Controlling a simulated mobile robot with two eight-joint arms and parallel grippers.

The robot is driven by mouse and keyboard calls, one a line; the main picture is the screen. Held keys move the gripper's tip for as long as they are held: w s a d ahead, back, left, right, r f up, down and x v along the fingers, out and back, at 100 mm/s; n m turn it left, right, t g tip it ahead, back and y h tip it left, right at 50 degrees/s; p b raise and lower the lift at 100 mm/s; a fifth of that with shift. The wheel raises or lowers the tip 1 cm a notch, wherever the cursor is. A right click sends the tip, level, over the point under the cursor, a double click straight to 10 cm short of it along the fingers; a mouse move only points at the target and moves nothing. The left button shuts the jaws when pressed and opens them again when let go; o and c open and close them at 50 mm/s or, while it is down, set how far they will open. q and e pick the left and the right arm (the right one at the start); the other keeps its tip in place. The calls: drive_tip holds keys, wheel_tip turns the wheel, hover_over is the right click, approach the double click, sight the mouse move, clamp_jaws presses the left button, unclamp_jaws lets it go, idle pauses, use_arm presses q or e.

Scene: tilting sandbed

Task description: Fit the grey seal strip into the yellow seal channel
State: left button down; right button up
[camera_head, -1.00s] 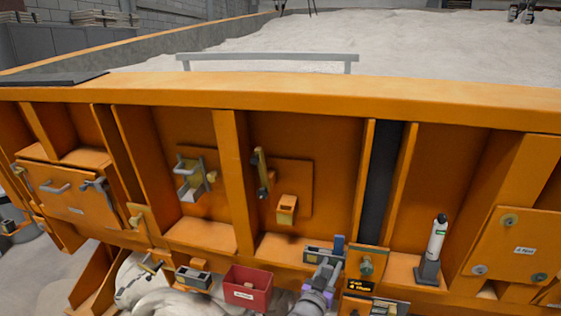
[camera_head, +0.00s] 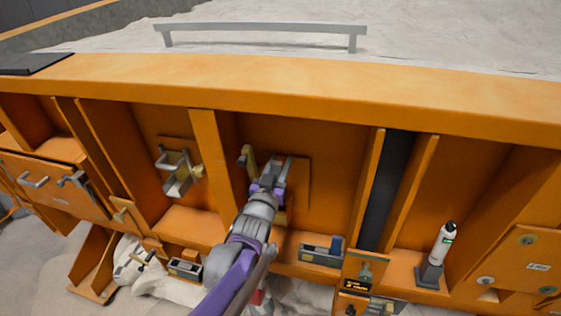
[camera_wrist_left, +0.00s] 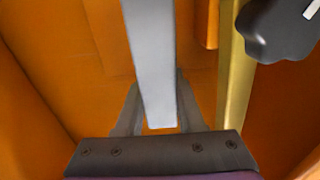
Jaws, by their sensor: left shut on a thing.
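My left gripper (camera_head: 272,178) is in front of the orange wall, its arm coming up from the lower middle. In the left wrist view its fingers (camera_wrist_left: 157,115) are shut on the grey seal strip (camera_wrist_left: 150,55), a flat pale bar that runs up out of the picture. The yellow seal channel (camera_wrist_left: 235,85) stands upright to the right of the strip there, with a gap between them. In the head view the yellow channel (camera_head: 247,158) shows just left of the gripper, its lower part hidden. The strip is hard to make out in the head view. My right gripper is not in view.
A dark knob (camera_wrist_left: 278,28) sits close by the channel. An orange rib (camera_head: 212,165) stands to the left. Below are a grey tray (camera_head: 318,256) with a blue block (camera_head: 336,243), and a white bottle (camera_head: 443,243) on a ledge at right.

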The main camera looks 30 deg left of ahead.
use_arm(q)
drive_tip(key=shift+s, duration=0.1)
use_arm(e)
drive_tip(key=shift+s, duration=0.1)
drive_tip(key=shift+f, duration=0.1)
use_arm(q)
drive_tip(key=shift+f+t, duration=0.1)
drive_tip(key=shift+t, duration=0.2)
drive_tip(key=shift+w+f+b, duration=0.2)
drive_tip(key=shift+f+b, duration=0.45)
drive_tip(key=shift+f, duration=0.4)
drive_tip(key=shift+w+f+b, duration=0.2)
drive_tip(key=shift+f+b, duration=0.4)
drive_tip(key=shift+f, duration=0.45)
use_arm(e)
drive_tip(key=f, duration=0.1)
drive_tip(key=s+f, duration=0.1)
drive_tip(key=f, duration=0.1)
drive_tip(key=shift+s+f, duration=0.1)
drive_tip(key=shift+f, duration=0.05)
